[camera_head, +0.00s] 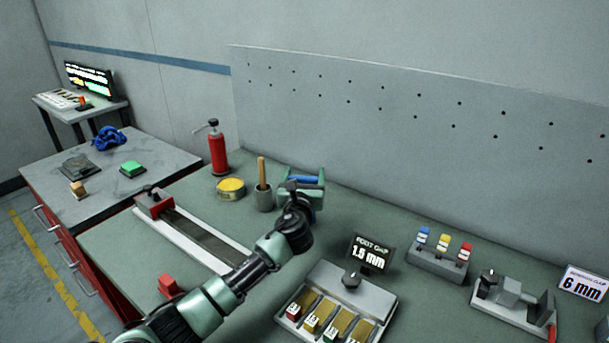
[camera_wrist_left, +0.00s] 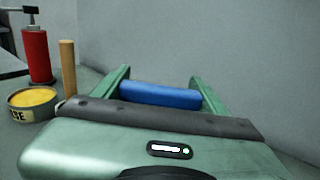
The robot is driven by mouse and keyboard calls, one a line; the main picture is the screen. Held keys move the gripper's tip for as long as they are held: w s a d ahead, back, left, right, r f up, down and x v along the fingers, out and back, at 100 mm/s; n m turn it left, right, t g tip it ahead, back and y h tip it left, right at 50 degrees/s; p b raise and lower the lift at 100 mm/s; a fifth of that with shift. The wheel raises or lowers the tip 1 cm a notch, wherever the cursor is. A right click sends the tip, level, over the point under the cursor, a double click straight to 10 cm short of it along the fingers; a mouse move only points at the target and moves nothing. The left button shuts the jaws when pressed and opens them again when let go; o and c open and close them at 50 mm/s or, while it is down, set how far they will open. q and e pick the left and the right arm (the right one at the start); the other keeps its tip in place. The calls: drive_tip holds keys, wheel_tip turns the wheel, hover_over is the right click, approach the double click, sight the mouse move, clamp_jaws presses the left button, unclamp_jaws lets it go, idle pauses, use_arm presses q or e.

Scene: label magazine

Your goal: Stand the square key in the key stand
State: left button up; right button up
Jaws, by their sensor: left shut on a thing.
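My left gripper (camera_head: 303,174) is green and extends over the back of the green bench. In the left wrist view, a blue bar (camera_wrist_left: 160,93) lies crosswise between its two green fingers, and the gripper is shut on it. The blue bar also shows in the head view (camera_head: 304,181). It looks like the handle of the square key, but no shaft is visible; anything below is hidden by the gripper. I cannot pick out the key stand for certain; it may be hidden behind my arm or gripper. My right gripper is not in view.
A pot with a wooden handle (camera_head: 263,198), a yellow tin (camera_head: 230,187) and a red extinguisher-like bottle (camera_head: 217,150) stand left of the gripper. A grey block with coloured pegs (camera_head: 438,264) and a sectioned tray (camera_head: 378,293) are to the right. A wall panel (camera_head: 400,98) rises behind.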

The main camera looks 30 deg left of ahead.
use_arm(q)
drive_tip(key=shift+p, duration=0.5)
idle(0.7)
drive_tip(key=shift+f+b, duration=1.7)
drive_tip(key=shift+f, duration=0.7)
drive_tip(key=o, duration=1.5)
drive_tip(key=shift+c, duration=0.2)
drive_tip(key=v, duration=0.7)
drive_tip(key=shift+s+d, duration=0.1)
drive_tip(key=shift+s, duration=0.25)
drive_tip(key=shift+r, duration=0.1)
